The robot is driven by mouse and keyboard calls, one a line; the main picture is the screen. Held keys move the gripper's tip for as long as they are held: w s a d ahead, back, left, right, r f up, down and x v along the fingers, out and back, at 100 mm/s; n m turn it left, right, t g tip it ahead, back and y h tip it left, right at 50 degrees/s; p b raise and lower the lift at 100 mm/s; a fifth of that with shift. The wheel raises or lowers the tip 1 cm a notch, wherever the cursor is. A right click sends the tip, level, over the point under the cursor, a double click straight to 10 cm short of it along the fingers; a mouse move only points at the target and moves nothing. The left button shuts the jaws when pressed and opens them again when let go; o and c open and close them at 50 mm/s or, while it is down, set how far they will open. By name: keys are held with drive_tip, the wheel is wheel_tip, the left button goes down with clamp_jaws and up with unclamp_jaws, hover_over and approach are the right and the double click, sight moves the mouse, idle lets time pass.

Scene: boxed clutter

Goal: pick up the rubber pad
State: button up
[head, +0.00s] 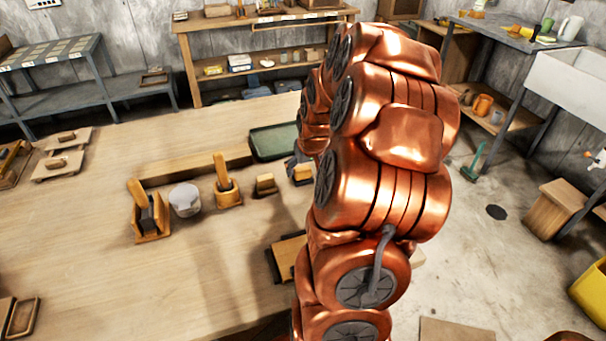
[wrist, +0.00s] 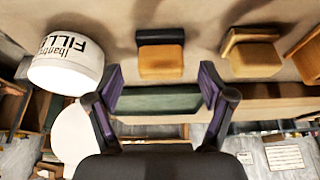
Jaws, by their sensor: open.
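I cannot tell for sure which thing is the rubber pad. A small tan block with a black strip along one side (wrist: 161,55) sits on the table, centred just beyond my fingertips in the wrist view. A flat green piece with a raised rim (head: 275,142) lies at the far table edge; it also shows between my fingers in the wrist view (wrist: 158,101). My gripper (wrist: 162,88) is open and empty, with a purple-faced finger on each side. In the head view my arm hides most of the gripper.
A white tub with printed lettering (wrist: 66,57) stands left of the black-edged block in the wrist view. A tan block (wrist: 255,58) is to its right. A wooden holder (head: 147,217), a grey-topped tin (head: 185,200) and a handled tool (head: 226,187) stand on the table's left side.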

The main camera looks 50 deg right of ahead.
drive_tip(key=shift+x, duration=1.4)
drive_tip(key=c, duration=1.4)
drive_tip(key=shift+o, duration=0.2)
drive_tip(key=shift+r, duration=0.15)
drive_tip(key=shift+r, duration=1.35)
drive_tip(key=shift+a+r+b, duration=0.1)
drive_tip(key=shift+r+b, duration=0.2)
drive_tip(key=s+a, duration=0.3)
drive_tip(key=s, duration=0.1)
drive_tip(key=s+a+r+b, duration=0.1)
drive_tip(key=s+a, duration=0.2)
drive_tip(key=s, duration=0.1)
drive_tip(key=s+a+b, duration=0.1)
drive_tip(key=s+a, duration=0.2)
drive_tip(key=s, duration=0.2)
drive_tip(key=shift+s+r, duration=0.1)
drive_tip(key=shift+r, duration=0.1)
